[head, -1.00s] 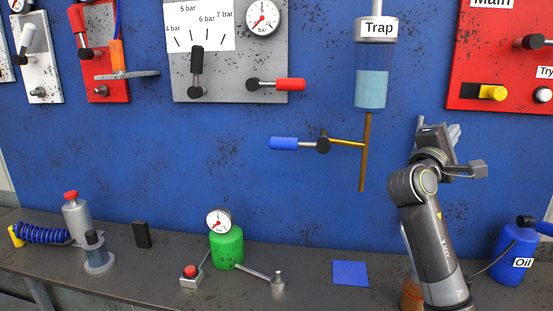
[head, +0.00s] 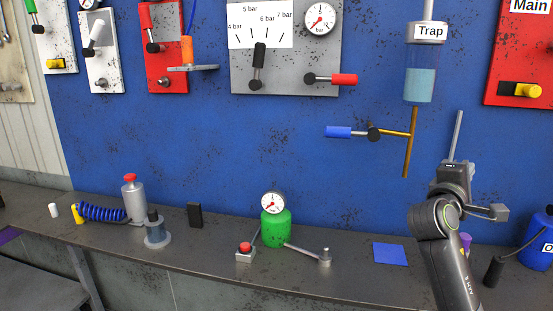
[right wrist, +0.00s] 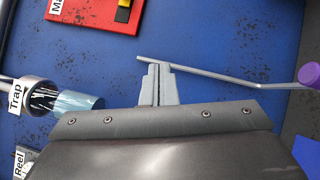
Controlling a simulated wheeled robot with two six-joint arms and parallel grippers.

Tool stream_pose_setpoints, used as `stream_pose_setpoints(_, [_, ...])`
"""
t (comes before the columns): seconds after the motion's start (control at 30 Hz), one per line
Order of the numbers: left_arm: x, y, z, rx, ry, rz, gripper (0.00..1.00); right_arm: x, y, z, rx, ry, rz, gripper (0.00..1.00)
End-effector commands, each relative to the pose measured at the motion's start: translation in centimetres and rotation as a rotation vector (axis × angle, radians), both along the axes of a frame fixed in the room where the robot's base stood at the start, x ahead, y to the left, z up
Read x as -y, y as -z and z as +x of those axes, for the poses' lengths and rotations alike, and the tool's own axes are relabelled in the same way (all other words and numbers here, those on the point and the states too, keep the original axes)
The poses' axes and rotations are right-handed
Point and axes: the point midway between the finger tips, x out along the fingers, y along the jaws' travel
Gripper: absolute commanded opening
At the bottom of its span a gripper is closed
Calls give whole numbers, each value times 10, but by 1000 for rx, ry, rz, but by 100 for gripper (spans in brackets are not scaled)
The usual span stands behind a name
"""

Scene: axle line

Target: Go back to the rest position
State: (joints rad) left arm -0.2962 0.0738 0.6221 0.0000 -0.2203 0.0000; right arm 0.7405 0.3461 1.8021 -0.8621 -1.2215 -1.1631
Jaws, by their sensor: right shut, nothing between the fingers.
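My right gripper (head: 457,174) is in front of the blue wall panel at the right of the head view, above the bench, pointing away from the camera. Its fingers are mostly hidden there. In the right wrist view its two grey fingers (right wrist: 158,82) are together and empty. A thin grey rod (head: 459,135) rises behind the gripper in the head view. The same rod (right wrist: 215,74) passes close to the fingertips in the right wrist view; I cannot tell if they touch. It runs to a purple end (right wrist: 309,76). My left gripper is not in view.
The Trap cylinder (head: 420,83) hangs on the wall left of my gripper, with a brass pipe (head: 410,145) and blue-handled valve below. The bench (head: 350,280) holds a green tank (head: 276,229), a blue square (head: 389,253) and a blue oil can (head: 540,245).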

Motion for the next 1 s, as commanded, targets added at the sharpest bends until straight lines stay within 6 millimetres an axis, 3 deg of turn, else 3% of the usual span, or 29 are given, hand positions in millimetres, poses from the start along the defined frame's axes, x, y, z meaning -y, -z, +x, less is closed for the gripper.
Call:
stream_pose_setpoints(0.27, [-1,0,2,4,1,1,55,-2,106,-24,-34,-78,246,0])
stream_pose_setpoints(0.37, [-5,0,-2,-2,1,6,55,-6,164,-46,-55,-100,397,0])
stream_pose_setpoints(0.5, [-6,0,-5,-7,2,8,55,-14,242,-91,-80,-101,639,0])
stream_pose_setpoints(0.7, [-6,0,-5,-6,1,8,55,-33,333,-174,-110,-29,983,0])
stream_pose_setpoints(0.9, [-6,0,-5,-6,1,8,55,-58,394,-269,-125,121,1303,0])
stream_pose_setpoints(1.0, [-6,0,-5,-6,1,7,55,-70,410,-310,-124,205,1426,0])
